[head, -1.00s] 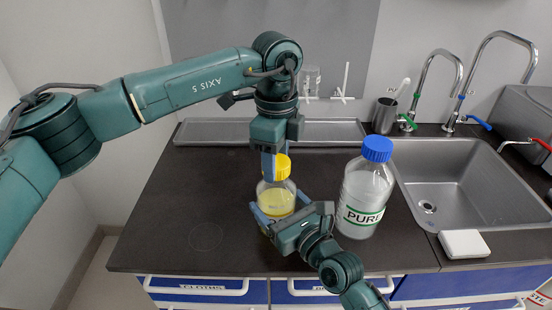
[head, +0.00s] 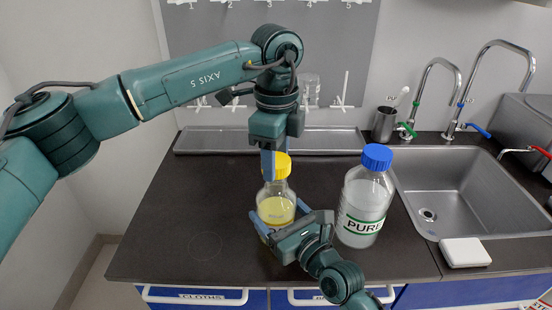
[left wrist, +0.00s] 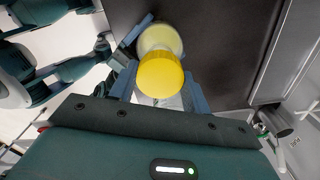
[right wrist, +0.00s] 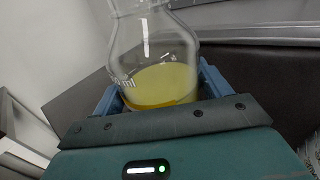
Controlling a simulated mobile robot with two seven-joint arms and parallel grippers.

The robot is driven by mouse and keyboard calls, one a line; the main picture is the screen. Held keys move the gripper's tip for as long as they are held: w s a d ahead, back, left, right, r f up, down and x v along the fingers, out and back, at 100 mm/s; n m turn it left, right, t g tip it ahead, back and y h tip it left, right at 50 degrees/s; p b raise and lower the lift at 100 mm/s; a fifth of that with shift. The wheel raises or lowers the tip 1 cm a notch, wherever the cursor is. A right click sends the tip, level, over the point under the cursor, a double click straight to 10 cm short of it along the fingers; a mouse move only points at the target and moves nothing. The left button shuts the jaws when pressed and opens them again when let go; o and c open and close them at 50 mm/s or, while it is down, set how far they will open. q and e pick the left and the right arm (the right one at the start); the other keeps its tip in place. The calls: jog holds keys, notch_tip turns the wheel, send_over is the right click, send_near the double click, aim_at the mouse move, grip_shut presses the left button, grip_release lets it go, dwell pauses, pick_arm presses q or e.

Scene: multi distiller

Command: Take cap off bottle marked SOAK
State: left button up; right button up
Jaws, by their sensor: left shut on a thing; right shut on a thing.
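A clear glass bottle (head: 275,207) with yellow liquid stands on the counter. My right gripper (head: 281,214) is shut around its body. The bottle also shows in the right wrist view (right wrist: 155,55), its neck cut by the top edge. My left gripper (head: 276,166) is pointing down from above, shut on the yellow cap (head: 284,165). The cap fills the middle of the left wrist view (left wrist: 160,76), with the bottle's body beyond it. The cap is over the neck; whether a gap separates them I cannot tell. The bottle's label is mostly hidden and unreadable.
A larger bottle (head: 362,205) marked PURE with a blue cap (head: 377,157) stands close on the right. A sink (head: 455,185) with taps, a grey cup (head: 384,125) and a white block (head: 465,252) lie further right. A long tray (head: 225,140) lies at the back. The left counter is clear.

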pick_arm(q)
notch_tip(320, 180, up, 4)
jog(key=shift+f, duration=0.25)
pick_arm(e)
jog(key=o, duration=1.9)
